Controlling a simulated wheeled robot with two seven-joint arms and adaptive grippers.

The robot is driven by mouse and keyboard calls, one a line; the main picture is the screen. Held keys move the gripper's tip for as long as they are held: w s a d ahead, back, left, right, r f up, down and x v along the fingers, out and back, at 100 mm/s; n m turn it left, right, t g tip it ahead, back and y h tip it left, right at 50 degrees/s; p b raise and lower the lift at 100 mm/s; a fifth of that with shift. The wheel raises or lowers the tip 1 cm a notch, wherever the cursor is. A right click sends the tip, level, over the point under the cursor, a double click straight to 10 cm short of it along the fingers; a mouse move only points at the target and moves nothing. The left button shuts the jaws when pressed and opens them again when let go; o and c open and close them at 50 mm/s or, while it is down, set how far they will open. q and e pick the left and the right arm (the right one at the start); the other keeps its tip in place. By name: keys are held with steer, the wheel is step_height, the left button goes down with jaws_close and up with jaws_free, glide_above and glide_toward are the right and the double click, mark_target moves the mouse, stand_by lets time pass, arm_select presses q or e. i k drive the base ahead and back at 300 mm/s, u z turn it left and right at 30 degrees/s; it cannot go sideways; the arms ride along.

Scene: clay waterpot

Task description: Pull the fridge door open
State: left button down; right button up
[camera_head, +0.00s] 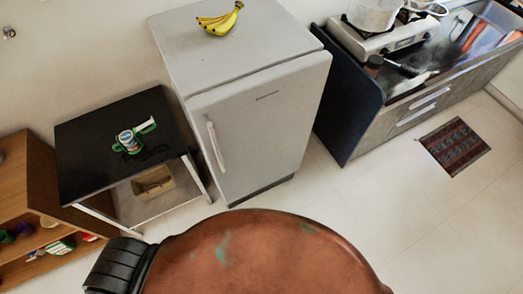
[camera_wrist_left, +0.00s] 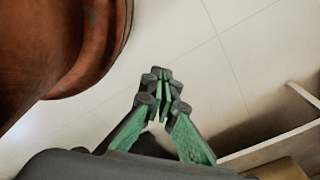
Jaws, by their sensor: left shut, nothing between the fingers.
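The grey fridge (camera_head: 240,95) stands upright across the floor in the head view. Its door (camera_head: 262,125) appears shut. A white vertical handle (camera_head: 215,146) is on the left side of the door. My left gripper (camera_wrist_left: 163,90) shows in the left wrist view over the tiled floor, its green-padded fingers shut and empty. It touches nothing that I can see, and the fridge is not in that view. My right gripper is in neither view.
A black-topped table (camera_head: 85,150) with green-and-white items (camera_head: 131,140) stands left of the fridge. Bananas (camera_head: 219,20) lie on the fridge top. A kitchen counter (camera_head: 365,130) stands to the right. A large brown rounded body (camera_head: 260,262) fills the bottom. Tiled floor (camera_head: 340,200) before the fridge is clear.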

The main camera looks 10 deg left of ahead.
mark_target(253, 132)
steer(key=u, duration=0.05)
steer(key=k, duration=0.5)
steer(key=u, duration=1.35)
steer(key=i, duration=0.2)
steer(key=z, duration=0.1)
